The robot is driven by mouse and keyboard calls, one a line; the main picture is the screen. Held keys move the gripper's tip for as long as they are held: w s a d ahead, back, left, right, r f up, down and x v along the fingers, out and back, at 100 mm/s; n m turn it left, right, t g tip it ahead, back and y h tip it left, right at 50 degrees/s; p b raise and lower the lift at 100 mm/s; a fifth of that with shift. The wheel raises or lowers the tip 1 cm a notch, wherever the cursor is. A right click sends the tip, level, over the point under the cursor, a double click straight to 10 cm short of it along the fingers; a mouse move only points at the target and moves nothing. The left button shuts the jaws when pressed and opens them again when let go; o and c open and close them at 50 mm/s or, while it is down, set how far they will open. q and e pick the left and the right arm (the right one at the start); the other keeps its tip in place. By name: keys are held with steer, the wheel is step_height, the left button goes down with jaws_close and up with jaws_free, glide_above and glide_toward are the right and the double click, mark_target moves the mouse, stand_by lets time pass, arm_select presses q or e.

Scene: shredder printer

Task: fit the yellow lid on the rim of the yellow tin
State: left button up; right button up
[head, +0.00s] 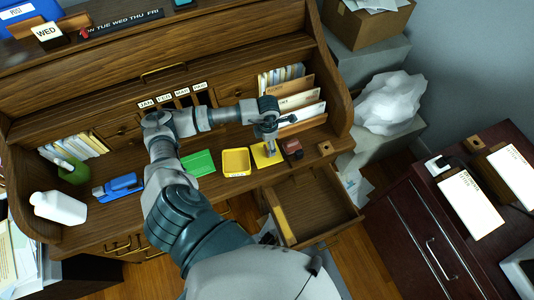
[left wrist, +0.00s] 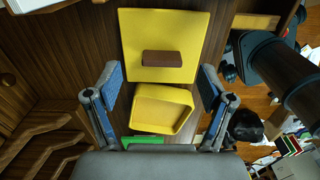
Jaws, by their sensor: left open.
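The yellow lid (head: 260,160) is a flat square at the right of the desk top. In the left wrist view the lid (left wrist: 165,24) faces me, with a brown block-shaped grip (left wrist: 162,58) on it. The open yellow tin (head: 236,162) sits just left of the lid in the head view, and the tin (left wrist: 158,109) lies below the lid in the wrist view. My left gripper (head: 269,136) is over the lid, pointing down, and hides part of it. The blue-padded fingers (left wrist: 160,85) are wide apart, with nothing gripped. My right gripper is not in view.
A green flat piece (head: 198,163) lies left of the tin. A dark red object (head: 292,148) is right of the lid. Upright folders (head: 298,101) stand behind. An open drawer (head: 312,205) juts out below. A blue stapler-like object (head: 118,187) and white bottle (head: 58,208) are left.

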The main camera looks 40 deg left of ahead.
mark_target(266, 149)
arm_select(q)
steer(key=f, duration=0.4)
steer(key=shift+s, duration=0.35)
steer(key=shift+a+f, duration=0.25)
steer(key=shift+f, duration=0.15)
steer(key=shift+d+r, duration=0.1)
steer(key=shift+d, duration=0.15)
steer(key=c, duration=1.2)
steer(key=shift+c, duration=0.2)
step_height(266, 149, up, 10)
